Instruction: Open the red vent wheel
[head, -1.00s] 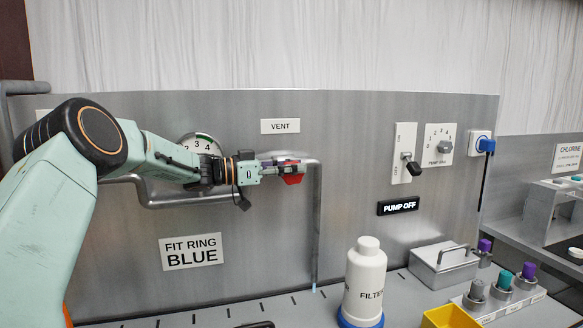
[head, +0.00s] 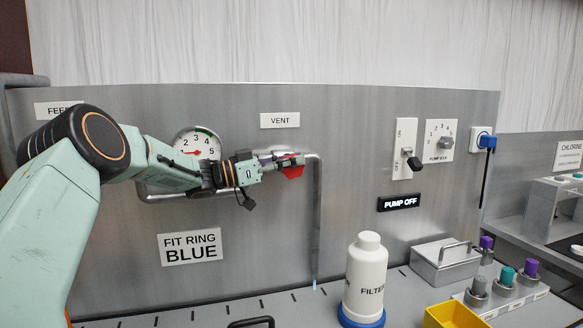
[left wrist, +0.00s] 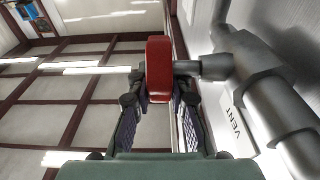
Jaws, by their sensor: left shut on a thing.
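The red vent wheel (head: 294,171) is on the pipe below the VENT label (head: 280,120), partly hidden by my fingers in the head view. My left gripper (head: 284,163) reaches it from the left and is shut on it. In the left wrist view the wheel (left wrist: 158,72) is edge-on between the two fingers (left wrist: 158,95), with its grey stem running right to the pipe valve (left wrist: 255,85). My right gripper is in neither view.
A pressure gauge (head: 197,146) sits behind my left arm. The grey pipe (head: 317,220) runs down the panel right of the wheel. A white filter bottle (head: 366,275) stands on the counter. The PUMP OFF sign (head: 398,204) and switches are to the right.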

